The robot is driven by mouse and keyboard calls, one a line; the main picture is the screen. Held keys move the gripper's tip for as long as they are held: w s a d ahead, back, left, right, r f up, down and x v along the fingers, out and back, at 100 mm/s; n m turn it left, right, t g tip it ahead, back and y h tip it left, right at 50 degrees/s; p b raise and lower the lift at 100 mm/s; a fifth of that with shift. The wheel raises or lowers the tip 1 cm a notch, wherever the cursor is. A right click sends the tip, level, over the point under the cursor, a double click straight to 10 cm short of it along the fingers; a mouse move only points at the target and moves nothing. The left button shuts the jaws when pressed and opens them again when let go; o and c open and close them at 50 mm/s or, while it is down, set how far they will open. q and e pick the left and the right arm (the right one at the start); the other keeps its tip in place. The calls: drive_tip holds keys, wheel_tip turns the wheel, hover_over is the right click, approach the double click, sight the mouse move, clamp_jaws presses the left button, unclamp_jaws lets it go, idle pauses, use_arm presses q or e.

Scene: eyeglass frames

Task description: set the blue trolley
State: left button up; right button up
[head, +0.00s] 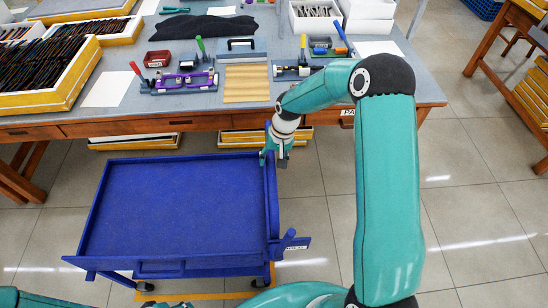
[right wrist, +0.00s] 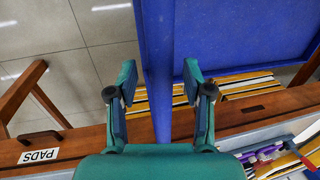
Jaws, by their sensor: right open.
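The blue trolley (head: 180,205) stands on the floor in front of the workbench, its empty flat top facing up. My right gripper (head: 277,158) is at the far right corner of the trolley, pointing down. In the right wrist view its open fingers (right wrist: 160,85) lie on either side of the trolley's blue side rail (right wrist: 158,60). I cannot tell whether they touch it. My left gripper is not in the frames.
The workbench (head: 210,120) runs behind the trolley, holding fixtures, a wooden slatted block (head: 247,83) and a crate of dark frames (head: 45,75). Yellow-edged boxes (head: 265,137) sit beneath it. A yellow floor line (head: 215,296) shows under the trolley's near side.

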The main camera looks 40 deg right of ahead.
drive_tip(key=shift+f, duration=0.15)
drive_tip(key=shift+c, duration=0.2)
clamp_jaws()
